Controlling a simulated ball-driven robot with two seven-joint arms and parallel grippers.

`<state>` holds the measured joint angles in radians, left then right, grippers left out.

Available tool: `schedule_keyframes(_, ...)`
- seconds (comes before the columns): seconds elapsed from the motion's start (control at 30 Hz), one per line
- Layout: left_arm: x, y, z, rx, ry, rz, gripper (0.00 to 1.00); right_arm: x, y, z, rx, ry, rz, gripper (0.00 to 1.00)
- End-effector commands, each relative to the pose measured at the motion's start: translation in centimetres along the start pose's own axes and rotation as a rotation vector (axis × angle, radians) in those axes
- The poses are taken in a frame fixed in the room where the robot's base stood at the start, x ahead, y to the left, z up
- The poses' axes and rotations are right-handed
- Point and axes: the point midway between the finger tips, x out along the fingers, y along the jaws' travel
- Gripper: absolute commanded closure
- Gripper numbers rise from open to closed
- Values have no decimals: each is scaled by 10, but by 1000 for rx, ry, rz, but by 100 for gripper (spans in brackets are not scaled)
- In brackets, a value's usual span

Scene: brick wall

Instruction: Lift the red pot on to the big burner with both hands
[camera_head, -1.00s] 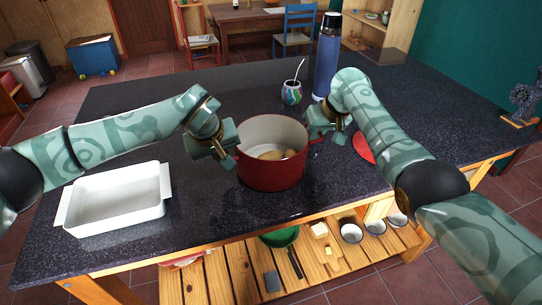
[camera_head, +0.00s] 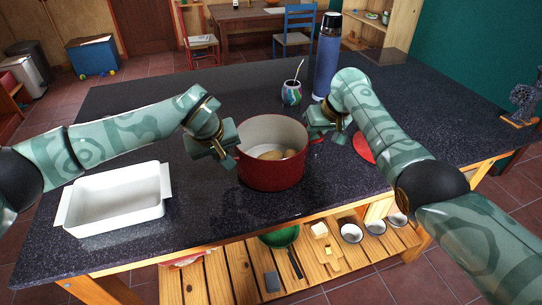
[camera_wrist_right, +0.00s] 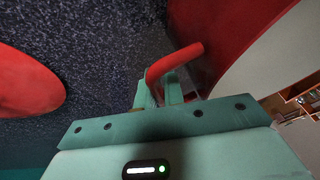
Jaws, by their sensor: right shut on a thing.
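The red pot (camera_head: 272,172) stands upright on the dark countertop between my two grippers, with a few yellowish potato-like pieces inside. In the right wrist view its red wall (camera_wrist_right: 215,35) and curved red handle (camera_wrist_right: 176,62) show. My right gripper (camera_head: 318,133) is at the pot's right side, shut on that handle; its fingers also show in the wrist view (camera_wrist_right: 172,90). My left gripper (camera_head: 228,158) is at the pot's left side; its fingertips and the left handle are not clear, so its grip cannot be told. I cannot make out the big burner for certain.
A white baking dish (camera_head: 116,226) stands at the left. A red disc (camera_head: 363,148), partly behind my right arm, lies right of the pot; it also shows in the wrist view (camera_wrist_right: 25,85). A patterned cup (camera_head: 291,94) and blue flask (camera_head: 326,62) stand behind the pot.

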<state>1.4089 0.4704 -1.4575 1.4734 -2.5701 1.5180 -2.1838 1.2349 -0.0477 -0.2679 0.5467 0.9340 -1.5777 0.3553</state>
Motion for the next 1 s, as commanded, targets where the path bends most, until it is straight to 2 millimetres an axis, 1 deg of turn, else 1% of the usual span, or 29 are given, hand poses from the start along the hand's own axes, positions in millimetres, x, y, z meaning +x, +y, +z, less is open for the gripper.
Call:
schedule_keyframes(0.17, -4, 0, -3, -2, 6, 1, 100, -5, 1, -2, 0, 4, 3, 100)
schedule_keyframes(0.27, -11, 1, -6, -2, 9, 2, 100, -12, -1, -5, -1, 7, 4, 100)
schedule_keyframes(0.6, -53, 9, -21, -1, 27, 8, 100, -55, -10, -21, -7, 25, 9, 100)
schedule_keyframes(0.7, -61, 11, -24, -1, 30, 9, 100, -64, -12, -24, -7, 28, 10, 100)
schedule_keyframes(0.8, -63, 11, -25, -1, 30, 9, 100, -66, -13, -25, -8, 29, 10, 100)
schedule_keyframes(1.0, -61, 11, -24, -1, 29, 8, 100, -64, -12, -24, -7, 28, 10, 100)
